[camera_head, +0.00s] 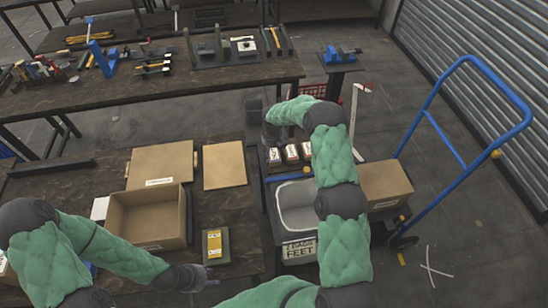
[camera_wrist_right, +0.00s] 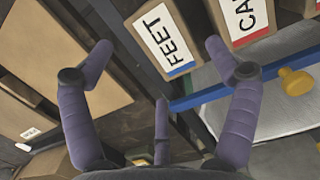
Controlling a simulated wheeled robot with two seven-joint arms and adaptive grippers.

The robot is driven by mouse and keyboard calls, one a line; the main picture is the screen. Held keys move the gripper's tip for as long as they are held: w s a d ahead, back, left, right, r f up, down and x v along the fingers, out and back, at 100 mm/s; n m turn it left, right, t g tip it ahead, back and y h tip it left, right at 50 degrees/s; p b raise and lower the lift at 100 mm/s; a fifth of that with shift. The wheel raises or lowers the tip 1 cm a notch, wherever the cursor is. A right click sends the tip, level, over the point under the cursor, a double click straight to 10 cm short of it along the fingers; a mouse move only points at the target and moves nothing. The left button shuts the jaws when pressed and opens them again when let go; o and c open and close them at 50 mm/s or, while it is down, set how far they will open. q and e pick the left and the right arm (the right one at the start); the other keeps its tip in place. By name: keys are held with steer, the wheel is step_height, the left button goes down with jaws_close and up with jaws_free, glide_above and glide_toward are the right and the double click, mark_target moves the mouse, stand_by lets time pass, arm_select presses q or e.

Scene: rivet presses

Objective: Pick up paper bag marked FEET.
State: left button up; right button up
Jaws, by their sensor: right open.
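The paper bag marked FEET (camera_wrist_right: 163,38) is brown with a white label and stands at the top of the right wrist view. A second bag whose label starts with CA (camera_wrist_right: 243,18) is right beside it. In the head view several small labelled bags (camera_head: 291,153) stand in a row on the cart; their print is too small to read. My right gripper (camera_wrist_right: 158,48) is open and empty, its spread fingers short of the FEET bag.
The cart holds a grey tub (camera_head: 297,205) with a sign reading 2 BAGS FEET (camera_head: 300,249) in front. A cardboard box (camera_head: 386,184) and blue handle (camera_head: 470,75) are at right. An open box (camera_head: 147,218) and a yellow-labelled item (camera_head: 215,245) are on the near table.

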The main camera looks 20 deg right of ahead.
mark_target(271, 154)
steer(key=shift+w+d+f, duration=0.1)
steer(key=shift+w+f, duration=0.1)
steer(key=shift+f, duration=1.1)
steer(key=shift+w+f, duration=0.2)
steer(key=shift+f, duration=1.1)
steer(key=c, duration=1)
steer(key=shift+c, duration=0.2)
steer(key=shift+r, duration=0.15)
